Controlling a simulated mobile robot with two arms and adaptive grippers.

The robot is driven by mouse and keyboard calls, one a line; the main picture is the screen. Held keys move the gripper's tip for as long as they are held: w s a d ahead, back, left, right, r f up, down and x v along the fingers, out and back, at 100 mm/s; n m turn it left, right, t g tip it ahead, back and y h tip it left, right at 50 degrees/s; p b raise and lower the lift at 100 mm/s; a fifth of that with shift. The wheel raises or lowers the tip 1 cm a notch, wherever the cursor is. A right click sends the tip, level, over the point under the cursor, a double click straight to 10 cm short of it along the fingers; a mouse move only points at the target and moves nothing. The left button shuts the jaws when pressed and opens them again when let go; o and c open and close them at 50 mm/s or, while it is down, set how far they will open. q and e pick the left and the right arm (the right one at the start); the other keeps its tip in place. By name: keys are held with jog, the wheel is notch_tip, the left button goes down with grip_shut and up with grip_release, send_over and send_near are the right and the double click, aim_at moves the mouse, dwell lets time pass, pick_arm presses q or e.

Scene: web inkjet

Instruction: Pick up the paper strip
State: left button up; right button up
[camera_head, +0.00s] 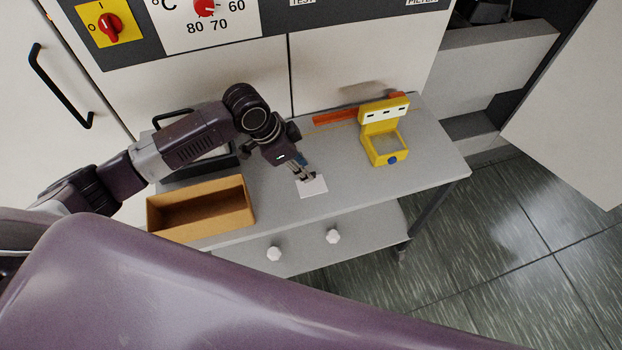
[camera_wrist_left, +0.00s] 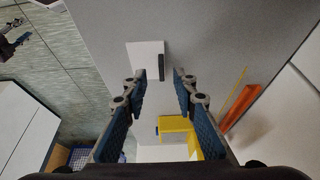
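A small white paper strip (camera_head: 314,188) lies flat on the grey table, near its front edge. It also shows in the left wrist view (camera_wrist_left: 146,50), just beyond my fingertips, with a small dark bar or shadow at its near right side; I cannot tell which. My left gripper (camera_head: 307,175) points down over the strip's back edge. In the left wrist view my left gripper (camera_wrist_left: 161,88) has its blue-padded fingers apart, with nothing visible held between them. Whether the fingertips touch the paper is unclear.
The grey table (camera_head: 345,180) holds an open brown box (camera_head: 238,220) at left front, a dark tray (camera_head: 205,168) behind it, a yellow device (camera_head: 398,155) at right, and an orange bar (camera_head: 334,117) at the back. A cabinet wall stands behind. Table space right of the strip is clear.

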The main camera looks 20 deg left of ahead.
aim_at(312, 183)
pick_arm(q)
jog(key=x, duration=0.2)
jog(key=shift+w+d+f, duration=0.1)
jog(key=shift+w+f, duration=0.1)
jog(key=shift+f, duration=0.1)
jog(key=shift+w+d+f, duration=0.1)
jog(key=shift+f, duration=0.2)
jog(key=c, duration=0.6)
grip_shut()
pick_arm(e)
jog(key=shift+w+d+r, duration=0.1)
jog(key=shift+w+r, duration=0.1)
jog(key=shift+w, duration=0.3)
jog(key=shift+w+d+r, duration=0.1)
jog(key=shift+w+r, duration=0.1)
jog(key=shift+w, duration=0.3)
pick_arm(q)
jog(key=shift+r, duration=0.1)
